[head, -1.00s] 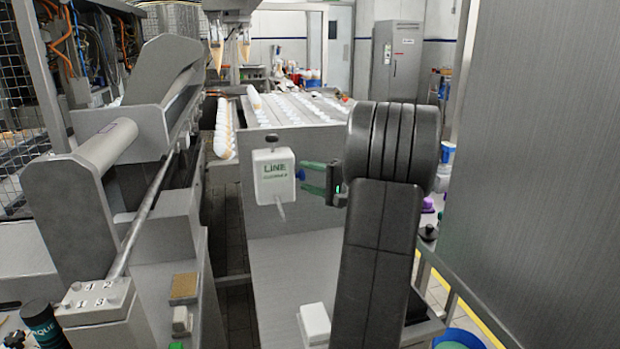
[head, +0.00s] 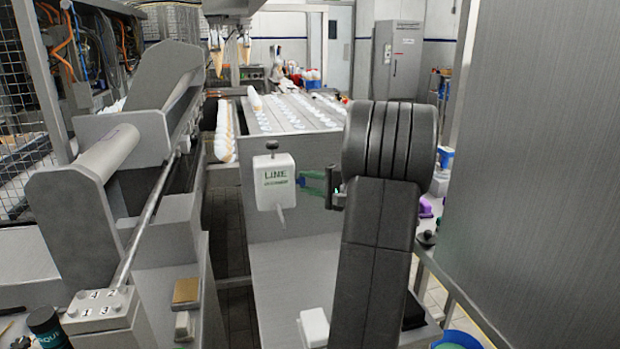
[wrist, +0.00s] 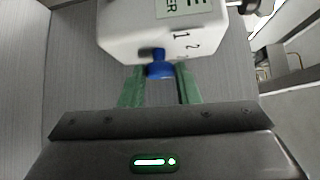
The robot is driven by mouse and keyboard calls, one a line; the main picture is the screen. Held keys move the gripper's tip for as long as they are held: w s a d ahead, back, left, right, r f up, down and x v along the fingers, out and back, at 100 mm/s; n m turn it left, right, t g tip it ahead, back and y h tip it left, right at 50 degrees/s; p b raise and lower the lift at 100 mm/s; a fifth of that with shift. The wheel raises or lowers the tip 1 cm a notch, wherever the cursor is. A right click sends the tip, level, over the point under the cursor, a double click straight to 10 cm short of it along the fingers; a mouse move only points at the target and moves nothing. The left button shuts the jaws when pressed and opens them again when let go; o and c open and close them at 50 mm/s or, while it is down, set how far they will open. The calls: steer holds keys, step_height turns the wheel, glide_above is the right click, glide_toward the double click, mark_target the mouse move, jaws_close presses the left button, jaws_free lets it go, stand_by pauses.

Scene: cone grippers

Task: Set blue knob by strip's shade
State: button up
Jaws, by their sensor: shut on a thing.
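The blue knob (wrist: 158,66) sticks out of the side of a white box (wrist: 160,28) marked with the digits 1 and 2. In the head view the white box (head: 276,182) reads "LINE" and has a dark knob (head: 272,146) on top. My gripper (wrist: 160,69) has its green fingers on either side of the blue knob and is shut on it. In the head view my gripper (head: 314,183) reaches the box from the right; the knob is mostly hidden there by the fingers. I cannot make out with certainty which thing is the strip.
A block with printed digits (head: 100,306) stands at the lower left, with a tan square pad (head: 186,291) to its right. A grey machine with a roller (head: 90,175) fills the left. A conveyor with rows of cones (head: 290,112) lies behind the box. A large grey panel (head: 540,150) closes the right.

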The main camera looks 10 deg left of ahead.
steer(key=m+g+h+p, duration=0.1)
steer(key=m+g+p, duration=0.1)
steer(key=p, duration=0.4)
steer(key=r+m+g+h+p, duration=0.1)
steer(key=h+p, duration=0.1)
steer(key=p, duration=0.5)
steer(key=m+g+h+p, duration=0.2)
steer(key=p, duration=0.4)
steer(key=shift+w+a+r+m+g+p, duration=0.15)
steer(key=shift+w+r+m+g+p, duration=0.05)
steer(key=shift+w+m+g+p, duration=0.15)
steer(key=shift+f+h, duration=0.1)
steer(key=shift+h, duration=0.2)
steer(key=o, duration=1)
steer(key=shift+c, duration=0.2)
steer(key=b+v, duration=0.2)
steer(key=v, duration=1.1)
steer(key=shift+d+r, duration=0.3)
